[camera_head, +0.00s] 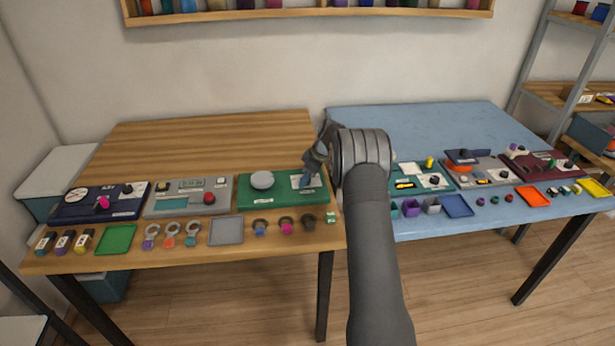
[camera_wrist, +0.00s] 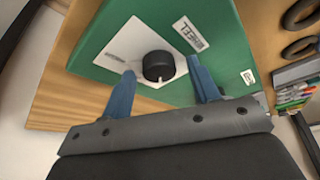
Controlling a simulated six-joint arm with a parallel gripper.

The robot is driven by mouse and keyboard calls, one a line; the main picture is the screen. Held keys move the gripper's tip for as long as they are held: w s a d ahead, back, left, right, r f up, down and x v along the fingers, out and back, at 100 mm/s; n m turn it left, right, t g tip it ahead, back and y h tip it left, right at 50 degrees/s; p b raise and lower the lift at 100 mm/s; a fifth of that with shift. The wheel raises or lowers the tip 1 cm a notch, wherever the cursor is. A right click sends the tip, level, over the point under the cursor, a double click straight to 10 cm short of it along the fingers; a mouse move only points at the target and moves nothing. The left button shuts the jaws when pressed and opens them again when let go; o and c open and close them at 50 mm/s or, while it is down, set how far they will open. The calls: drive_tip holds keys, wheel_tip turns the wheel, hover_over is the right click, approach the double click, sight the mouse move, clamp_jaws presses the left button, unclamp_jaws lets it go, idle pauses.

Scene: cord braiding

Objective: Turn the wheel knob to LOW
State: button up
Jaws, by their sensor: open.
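The wheel knob (camera_wrist: 158,66) is a black round knob with a pale pointer mark, seen in the wrist view on a white plate (camera_wrist: 120,50). A label reading WHEEL (camera_wrist: 190,34) is beside it. The plate is on the green panel (camera_wrist: 225,45), which is also in the head view (camera_head: 262,200). My gripper (camera_wrist: 163,82) is open, with one blue finger on each side of the knob in the picture. I cannot tell whether either finger touches it. In the head view my gripper (camera_head: 310,168) is over the panel's right end and hides the knob.
A round grey disc (camera_head: 262,180) is on the same green panel, left of my gripper. A grey panel (camera_head: 160,208) and a navy panel (camera_head: 75,212) stand further left. Rings, a grey tray (camera_head: 226,231) and a green tray (camera_head: 115,239) line the front. A blue table (camera_head: 400,125) adjoins on the right.

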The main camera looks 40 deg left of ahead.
drive_tip(key=c, duration=1)
